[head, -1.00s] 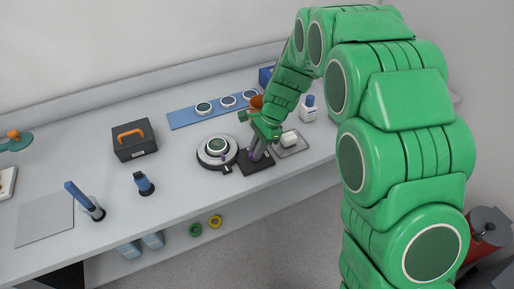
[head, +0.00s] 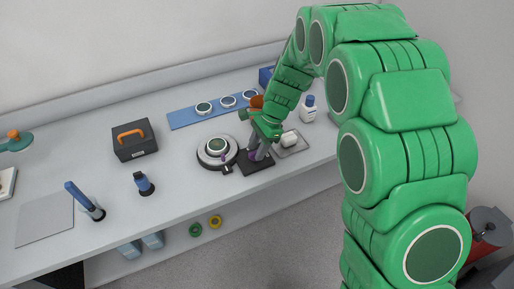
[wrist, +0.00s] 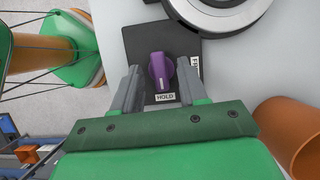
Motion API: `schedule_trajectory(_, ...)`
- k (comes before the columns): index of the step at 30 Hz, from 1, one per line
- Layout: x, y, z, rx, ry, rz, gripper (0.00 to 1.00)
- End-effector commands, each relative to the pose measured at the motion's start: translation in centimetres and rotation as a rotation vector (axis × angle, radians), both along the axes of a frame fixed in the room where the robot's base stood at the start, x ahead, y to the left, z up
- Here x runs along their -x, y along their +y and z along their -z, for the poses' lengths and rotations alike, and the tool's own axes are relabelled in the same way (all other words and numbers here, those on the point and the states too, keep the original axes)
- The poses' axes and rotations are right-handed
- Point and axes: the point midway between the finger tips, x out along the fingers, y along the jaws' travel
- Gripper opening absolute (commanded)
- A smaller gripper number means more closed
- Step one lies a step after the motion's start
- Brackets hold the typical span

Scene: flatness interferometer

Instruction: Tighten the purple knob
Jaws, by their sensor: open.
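The purple knob (wrist: 161,71) sits on a dark square plate (wrist: 140,41) with a "HOLD" label below it and another label at its right, partly hidden by a finger. The knob's grip bar points roughly up and down in the wrist view. My gripper (wrist: 158,84) is open, with one finger on each side of the knob; I cannot tell whether either touches it. In the head view my gripper (head: 256,151) is over the dark plate (head: 257,166) on the bench, and the knob is mostly hidden behind the fingers.
A round stage (head: 217,152) with a dark disc stands just left of the plate. An orange cup (head: 256,102), a white block on a grey tray (head: 291,143) and a white bottle (head: 308,108) are close by.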

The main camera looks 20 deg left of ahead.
Motion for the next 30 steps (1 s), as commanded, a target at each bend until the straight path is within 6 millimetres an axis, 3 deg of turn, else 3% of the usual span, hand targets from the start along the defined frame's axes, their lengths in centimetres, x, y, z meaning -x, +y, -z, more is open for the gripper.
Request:
schedule_trajectory(16,-2.1,-1.8,-6.3,0.000,-0.004,0.000,0.43)
schedule_trajectory(30,-2.1,-1.9,-6.8,0.001,-0.001,0.000,0.43)
